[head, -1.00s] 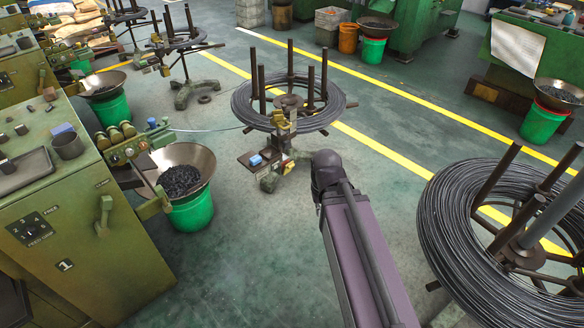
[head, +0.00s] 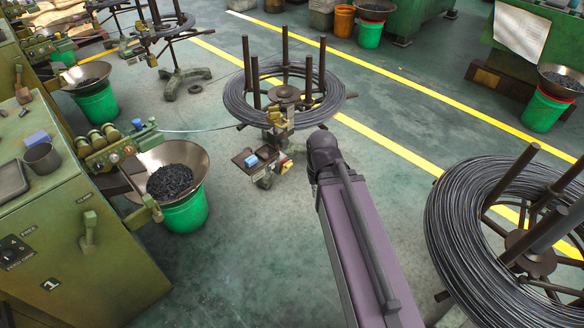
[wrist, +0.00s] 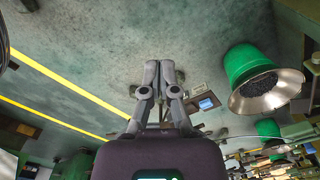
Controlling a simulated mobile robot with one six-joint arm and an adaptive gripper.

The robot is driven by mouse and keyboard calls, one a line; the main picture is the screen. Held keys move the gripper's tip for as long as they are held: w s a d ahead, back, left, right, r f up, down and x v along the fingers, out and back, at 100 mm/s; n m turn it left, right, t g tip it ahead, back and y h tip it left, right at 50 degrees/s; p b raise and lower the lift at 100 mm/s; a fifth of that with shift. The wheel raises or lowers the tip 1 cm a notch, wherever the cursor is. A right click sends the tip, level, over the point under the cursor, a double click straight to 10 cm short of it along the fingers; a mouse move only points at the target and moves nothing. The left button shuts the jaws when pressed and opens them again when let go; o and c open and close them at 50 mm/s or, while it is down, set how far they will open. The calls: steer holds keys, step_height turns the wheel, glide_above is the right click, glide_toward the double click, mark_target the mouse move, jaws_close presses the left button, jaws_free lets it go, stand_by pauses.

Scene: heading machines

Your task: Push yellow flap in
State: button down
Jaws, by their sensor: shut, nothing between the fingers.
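A small yellow flap (head: 286,165) shows low on the wire stand (head: 276,140) in the middle of the head view, right of a small dark tray (head: 243,157) with a blue block (head: 251,160). I cannot tell how far in the flap sits. In the head view my arm reaches toward the stand and hides my gripper. In the wrist view my gripper (wrist: 160,68) is shut and empty, its fingertips together. The blue block (wrist: 206,104) shows right of the fingers there. I cannot make out the flap in the wrist view.
A wire coil (head: 237,103) with upright posts tops the stand. Another large coil (head: 450,240) stands close on the right. A green bucket (head: 186,214) with a metal funnel and a green machine (head: 90,260) stand left. The floor between is clear.

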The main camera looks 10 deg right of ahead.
steer(key=w+f+m+t+y+b, duration=0.45)
steer(key=w+f+m+b, duration=0.85)
steer(key=w+f+b, duration=0.6)
steer(key=w+d+f+m+t+y+b, duration=0.1)
steer(key=w+d+f+m+t+b, duration=0.1)
steer(key=w+d+f+m+b, duration=0.2)
steer(key=w+d+f+m+t+y+b, duration=0.1)
steer(key=w+d+f+m+t+b, duration=0.2)
steer(key=w+f+m+b, duration=0.8)
steer(key=d+b, duration=0.1)
steer(key=b, duration=0.8)
steer(key=shift+w+d+m+y+b, duration=0.15)
steer(key=shift+w+m+y+b, duration=0.1)
steer(key=shift+m+y+b, duration=0.15)
steer(key=shift+f, duration=0.15)
